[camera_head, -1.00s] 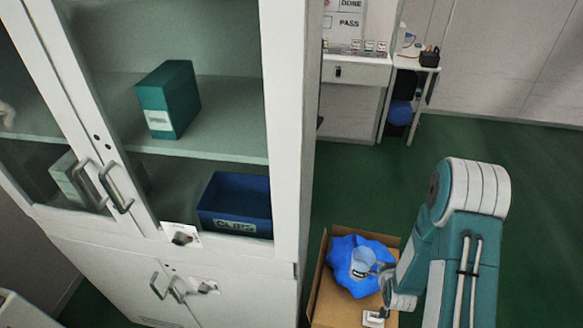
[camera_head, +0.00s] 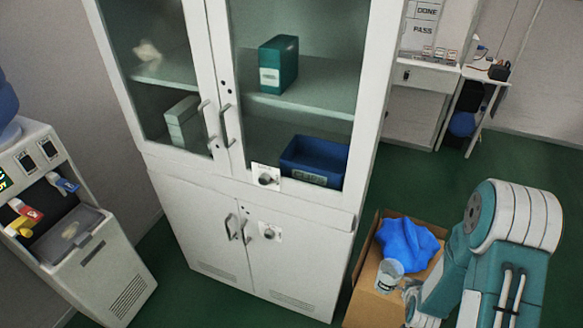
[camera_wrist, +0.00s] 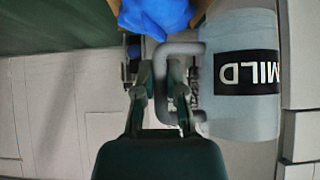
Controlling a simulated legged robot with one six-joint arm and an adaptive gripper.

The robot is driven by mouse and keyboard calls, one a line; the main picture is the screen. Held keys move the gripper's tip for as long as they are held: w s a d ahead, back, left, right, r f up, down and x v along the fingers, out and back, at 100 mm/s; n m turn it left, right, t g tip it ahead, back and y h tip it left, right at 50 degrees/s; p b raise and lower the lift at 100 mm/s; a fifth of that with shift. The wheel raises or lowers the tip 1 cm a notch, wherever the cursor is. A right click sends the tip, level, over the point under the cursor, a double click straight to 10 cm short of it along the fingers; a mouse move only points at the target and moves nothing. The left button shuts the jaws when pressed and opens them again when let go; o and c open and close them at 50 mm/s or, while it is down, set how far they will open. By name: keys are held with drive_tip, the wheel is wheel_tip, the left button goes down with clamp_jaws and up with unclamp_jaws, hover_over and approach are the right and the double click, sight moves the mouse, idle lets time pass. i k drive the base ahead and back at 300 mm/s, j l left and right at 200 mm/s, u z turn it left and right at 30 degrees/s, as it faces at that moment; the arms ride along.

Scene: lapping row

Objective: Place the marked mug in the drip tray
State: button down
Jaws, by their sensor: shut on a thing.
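The marked mug (camera_head: 388,276) is pale and translucent, with a dark label. In the wrist view the mug (camera_wrist: 243,120) fills the right side, and its label reads "MILD", upside down. My gripper (camera_wrist: 162,75) is shut on the mug's grey handle. In the head view my gripper (camera_head: 411,292) is at the lower right, beside the mug and partly hidden. The mug appears in front of the open cardboard box. The drip tray (camera_head: 72,238) is in the lower front of the dispenser at the far left, well apart from the mug.
The dispenser (camera_head: 112,280) has coloured taps above its tray. A tall white cabinet (camera_head: 180,195) stands between it and my arm. The cardboard box (camera_head: 372,308) holds a blue crumpled bag (camera_head: 408,243). Green floor (camera_head: 175,255) shows between dispenser and cabinet.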

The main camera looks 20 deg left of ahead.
sight(62, 253)
drive_tip(key=u, duration=1)
drive_tip(key=j+u, duration=0.3)
drive_tip(key=j, duration=0.15)
drive_tip(key=i+j+u, duration=0.15)
drive_tip(key=j+u, duration=0.2)
drive_tip(key=i+j, duration=0.15)
drive_tip(key=j, duration=0.3)
drive_tip(key=i+j, duration=0.15)
drive_tip(key=j, duration=0.25)
drive_tip(key=i+j, duration=0.15)
drive_tip(key=j, duration=0.3)
drive_tip(key=i+j, duration=0.15)
drive_tip(key=j, duration=0.25)
drive_tip(key=i+j, duration=0.15)
drive_tip(key=j, duration=0.3)
drive_tip(key=i+j, duration=0.15)
drive_tip(key=j, duration=0.3)
drive_tip(key=i+j, duration=0.1)
drive_tip(key=j, duration=0.3)
drive_tip(key=i+j, duration=0.15)
drive_tip(key=j, duration=0.3)
drive_tip(key=i, duration=0.5)
